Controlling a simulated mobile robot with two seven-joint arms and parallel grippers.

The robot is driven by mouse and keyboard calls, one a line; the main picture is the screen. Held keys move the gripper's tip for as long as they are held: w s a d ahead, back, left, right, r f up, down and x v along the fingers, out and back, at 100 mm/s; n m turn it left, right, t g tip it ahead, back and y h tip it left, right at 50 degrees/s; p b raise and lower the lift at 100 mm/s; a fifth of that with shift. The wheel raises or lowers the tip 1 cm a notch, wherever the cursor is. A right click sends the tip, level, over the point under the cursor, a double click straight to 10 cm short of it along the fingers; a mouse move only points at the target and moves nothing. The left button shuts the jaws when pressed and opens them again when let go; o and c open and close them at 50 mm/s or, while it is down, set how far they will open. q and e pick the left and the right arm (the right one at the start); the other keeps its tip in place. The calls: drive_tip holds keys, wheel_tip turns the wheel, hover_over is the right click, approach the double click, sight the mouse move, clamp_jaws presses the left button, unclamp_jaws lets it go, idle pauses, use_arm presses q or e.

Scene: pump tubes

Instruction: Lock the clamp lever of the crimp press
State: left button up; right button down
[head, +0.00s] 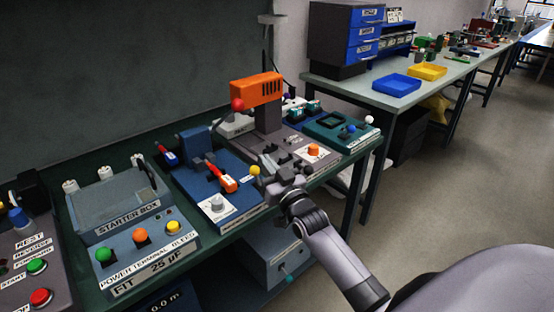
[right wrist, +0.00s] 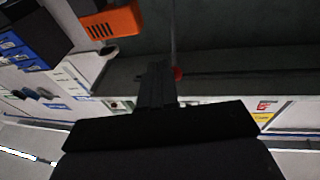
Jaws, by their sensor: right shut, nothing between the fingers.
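The press with the orange head (head: 257,88) stands at the middle of the bench on a dark column; its orange head shows at the top of the right wrist view (right wrist: 112,22). A red ball knob (head: 238,104) is at the head's left side; a red ball on a thin rod shows in the right wrist view (right wrist: 178,73). A red-orange handle (head: 227,182) lies on the blue fixture (head: 208,172) left of the press. I cannot tell which is the clamp lever. My right gripper (head: 268,165) is shut and empty, low in front of the press. My left gripper is out of view.
A starter box (head: 120,205) and a button panel (head: 150,246) stand on the bench at left. A green fixture (head: 335,130) stands right of the press. A side table holds blue (head: 397,85) and yellow (head: 427,71) trays. The floor (head: 440,170) at right is clear.

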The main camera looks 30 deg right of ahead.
drive_tip(key=s+r, duration=0.4)
drive_tip(key=s, duration=0.1)
drive_tip(key=shift+a+r, duration=0.15)
drive_tip(key=shift+a, duration=0.1)
idle(0.4)
drive_tip(key=s+a+f+n+g+y, duration=0.1)
drive_tip(key=s+a+f+g, duration=0.4)
drive_tip(key=s+f, duration=0.7)
drive_tip(key=s+a+f+n+g+y, duration=0.2)
drive_tip(key=s+a+f+g, duration=0.2)
drive_tip(key=s+f, duration=0.9)
drive_tip(key=a+f, duration=0.1)
drive_tip(key=a, duration=0.2)
drive_tip(key=shift+f+g, duration=0.15)
drive_tip(key=shift+g, duration=0.25)
drive_tip(key=shift+w, duration=0.1)
